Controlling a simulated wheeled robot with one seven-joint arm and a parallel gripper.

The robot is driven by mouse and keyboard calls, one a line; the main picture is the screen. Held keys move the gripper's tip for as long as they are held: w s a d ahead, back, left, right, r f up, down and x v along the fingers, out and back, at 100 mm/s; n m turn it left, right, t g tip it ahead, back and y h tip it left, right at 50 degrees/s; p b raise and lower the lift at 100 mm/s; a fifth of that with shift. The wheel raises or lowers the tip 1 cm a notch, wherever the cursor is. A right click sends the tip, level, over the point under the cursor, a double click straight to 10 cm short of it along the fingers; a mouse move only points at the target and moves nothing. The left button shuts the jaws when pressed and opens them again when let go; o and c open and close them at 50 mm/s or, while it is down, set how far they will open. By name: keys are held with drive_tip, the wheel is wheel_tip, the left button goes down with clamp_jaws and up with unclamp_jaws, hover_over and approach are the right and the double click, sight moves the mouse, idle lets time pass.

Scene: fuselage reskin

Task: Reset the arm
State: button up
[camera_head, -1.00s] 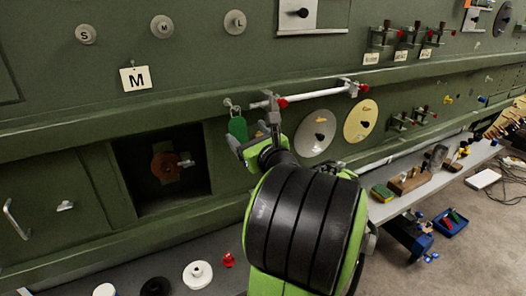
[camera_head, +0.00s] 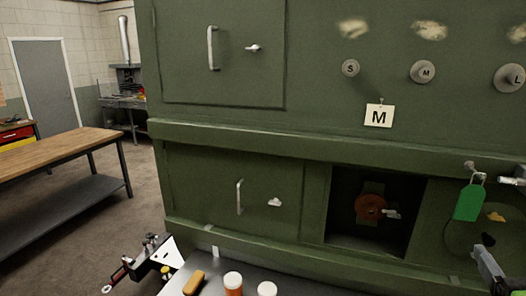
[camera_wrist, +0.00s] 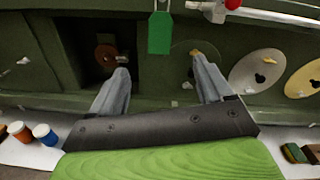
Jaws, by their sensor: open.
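My gripper (camera_wrist: 163,88) is open and empty in the wrist view, its two grey fingers spread apart in front of the green panel. In the head view only a piece of my gripper (camera_head: 490,268) shows at the lower right edge. A green tag (camera_wrist: 160,33) hangs above and between the fingers in the wrist view, apart from them. The same tag hangs from a hook at the right of the head view (camera_head: 469,202). A recess with a red-brown valve (camera_head: 370,207) is left of the tag.
A grey shelf (camera_head: 215,270) with several small containers runs along the panel's foot. Round S, M and L knobs (camera_head: 423,72) and an M card (camera_head: 379,115) are on the panel. A wooden bench (camera_head: 70,145) stands at the left, with open floor beside it.

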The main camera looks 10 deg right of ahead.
drive_tip(key=w+a+f+n+g+y, duration=0.1)
drive_tip(key=w+a+f+n+y, duration=0.35)
drive_tip(key=a+n, duration=0.25)
drive_tip(key=w+a+f+n+g+y, duration=0.2)
drive_tip(key=w+a+f+n+y, duration=0.1)
drive_tip(key=w+a+n, duration=0.3)
drive_tip(key=s+a+f+n+g+y, duration=0.2)
drive_tip(key=a+f+n+g, duration=0.15)
drive_tip(key=a+n, duration=0.7)
drive_tip(key=s+a+f+n+g, duration=0.3)
drive_tip(key=s+n, duration=0.6)
drive_tip(key=n, duration=0.6)
drive_tip(key=shift+s+a+f+h, duration=0.15)
drive_tip(key=shift+a+f+h, duration=0.3)
drive_tip(key=shift+a+f, duration=0.4)
drive_tip(key=shift+a+r+n+g, duration=0.15)
drive_tip(key=shift+n+g, duration=0.1)
